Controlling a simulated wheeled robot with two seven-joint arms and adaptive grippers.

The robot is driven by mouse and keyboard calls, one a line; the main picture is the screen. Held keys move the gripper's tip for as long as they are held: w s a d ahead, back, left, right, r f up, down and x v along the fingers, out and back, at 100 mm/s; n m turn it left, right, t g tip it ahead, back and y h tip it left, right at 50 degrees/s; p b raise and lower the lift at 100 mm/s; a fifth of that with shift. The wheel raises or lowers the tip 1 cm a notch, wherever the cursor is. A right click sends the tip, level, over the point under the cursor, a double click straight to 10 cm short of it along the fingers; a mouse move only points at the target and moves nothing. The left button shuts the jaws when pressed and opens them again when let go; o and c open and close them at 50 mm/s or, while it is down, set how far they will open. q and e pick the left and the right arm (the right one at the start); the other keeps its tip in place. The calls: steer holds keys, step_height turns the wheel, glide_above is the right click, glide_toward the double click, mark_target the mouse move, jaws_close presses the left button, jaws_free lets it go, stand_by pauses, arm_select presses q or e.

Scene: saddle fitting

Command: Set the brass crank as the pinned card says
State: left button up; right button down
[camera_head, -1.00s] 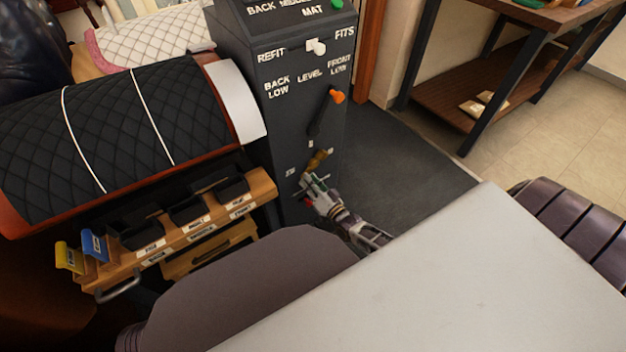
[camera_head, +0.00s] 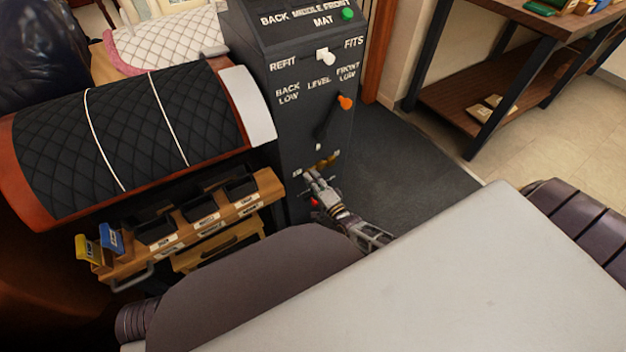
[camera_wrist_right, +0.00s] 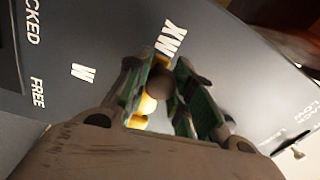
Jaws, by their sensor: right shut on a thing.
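The brass crank (camera_head: 327,161) is low on the front of the dark grey cabinet (camera_head: 290,135). My right gripper (camera_head: 313,175) is at the crank's left end, shut on it. In the right wrist view, my right gripper (camera_wrist_right: 168,95) has its green-padded fingers on either side of the crank's dark round knob (camera_wrist_right: 161,84). Yellow brass (camera_wrist_right: 148,104) shows between the fingers. The crank's pointing mark is partly hidden by the fingers. My left gripper is out of view. I cannot make out a pinned card.
Above the crank is a black lever with an orange knob (camera_head: 346,103), and a white switch (camera_head: 325,56). A quilted black saddle panel (camera_head: 130,125) and a wooden rack of labelled bins (camera_head: 240,208) stand left. Dark mat (camera_head: 405,160) lies right of the cabinet.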

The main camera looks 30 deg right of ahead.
steer(key=shift+d+r, duration=0.15)
steer(key=c, duration=1.2)
jaws_free()
steer(key=shift+s, duration=0.2)
steer(key=shift+s+d+f, duration=0.1)
steer(key=shift+s+d, duration=0.05)
steer(key=shift+s, duration=1.8)
steer(key=shift+s+d+f, duration=0.1)
steer(key=shift+s+f, duration=0.05)
steer(key=shift+s, duration=1.75)
steer(key=shift+s+d+f, duration=0.1)
steer(key=shift+s+d, duration=0.05)
steer(key=shift+s, duration=1.8)
